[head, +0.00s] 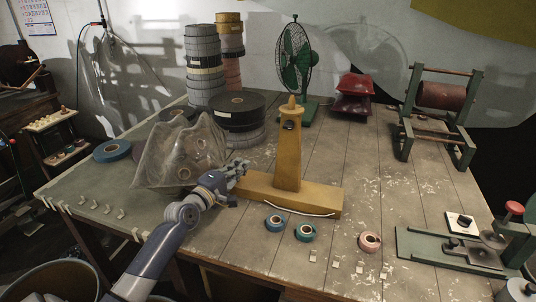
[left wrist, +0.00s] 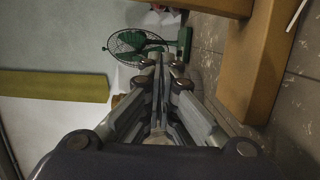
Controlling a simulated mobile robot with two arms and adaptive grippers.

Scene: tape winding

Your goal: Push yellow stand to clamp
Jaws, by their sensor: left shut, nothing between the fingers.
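The yellow stand (head: 290,160) is upright near the middle of the table, with its long base (head: 315,196) lying flat. My left gripper (head: 239,169) is shut and empty, close to the left end of the base; I cannot tell whether it touches. In the left wrist view the shut fingers (left wrist: 166,62) point away from the camera, with the yellow stand (left wrist: 247,70) to their right. A green clamp-like device (head: 450,247) with a red knob is at the right front of the table. My right gripper is not in view.
Tape stacks (head: 205,65), a green fan (head: 294,55) and a winder (head: 440,95) stand behind. Tabletop right of the stand is mostly clear.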

